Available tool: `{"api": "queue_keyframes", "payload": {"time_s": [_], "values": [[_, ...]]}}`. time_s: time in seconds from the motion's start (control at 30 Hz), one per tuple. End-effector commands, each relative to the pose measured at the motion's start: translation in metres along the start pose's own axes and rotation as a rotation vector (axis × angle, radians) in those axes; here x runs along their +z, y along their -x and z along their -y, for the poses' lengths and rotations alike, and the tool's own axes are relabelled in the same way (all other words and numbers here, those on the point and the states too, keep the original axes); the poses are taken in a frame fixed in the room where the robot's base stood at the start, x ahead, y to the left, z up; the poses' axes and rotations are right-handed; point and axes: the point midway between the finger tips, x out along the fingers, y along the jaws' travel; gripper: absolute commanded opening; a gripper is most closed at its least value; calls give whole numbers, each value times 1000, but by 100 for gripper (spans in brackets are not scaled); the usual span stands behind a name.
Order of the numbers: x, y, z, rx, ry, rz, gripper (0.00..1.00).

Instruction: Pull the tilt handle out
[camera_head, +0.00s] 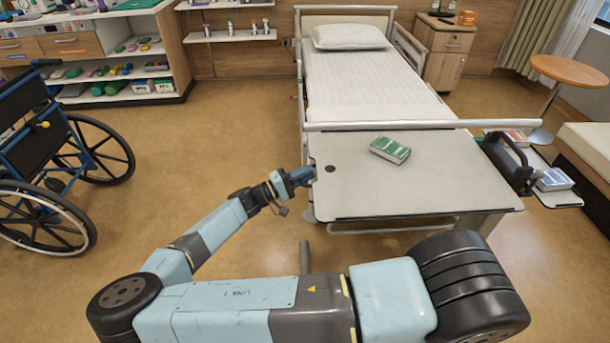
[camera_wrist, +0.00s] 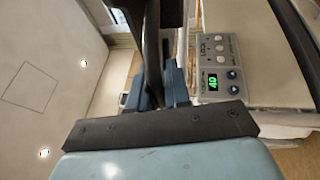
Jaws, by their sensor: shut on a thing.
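My gripper (camera_head: 300,176) is at the left edge of the overbed table (camera_head: 440,190), with my arm reaching up to it from the lower left. In the wrist view its blue fingers (camera_wrist: 160,88) are shut on a dark bar, which I take as the tilt handle (camera_wrist: 153,40). The bar runs up and away between the fingers; its far end is out of frame. In the head view the handle is hidden behind my gripper. A grey control panel (camera_wrist: 213,66) with a lock label, knobs and a lit green display is right of the fingers.
A green-and-white box (camera_head: 390,150) lies on the table. The bed (camera_head: 370,85) stands behind, a wheelchair (camera_head: 60,150) at left. Floor between wheelchair and table is clear.

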Motion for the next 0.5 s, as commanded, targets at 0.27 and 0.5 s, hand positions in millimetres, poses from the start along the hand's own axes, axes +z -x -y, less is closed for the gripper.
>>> {"api": "queue_keyframes", "payload": {"time_s": [0.27, 0.5], "values": [[0, 0, 2, -2, 2, -1, 0], [-2, 5, 2, -4, 2, -2, 0]]}}
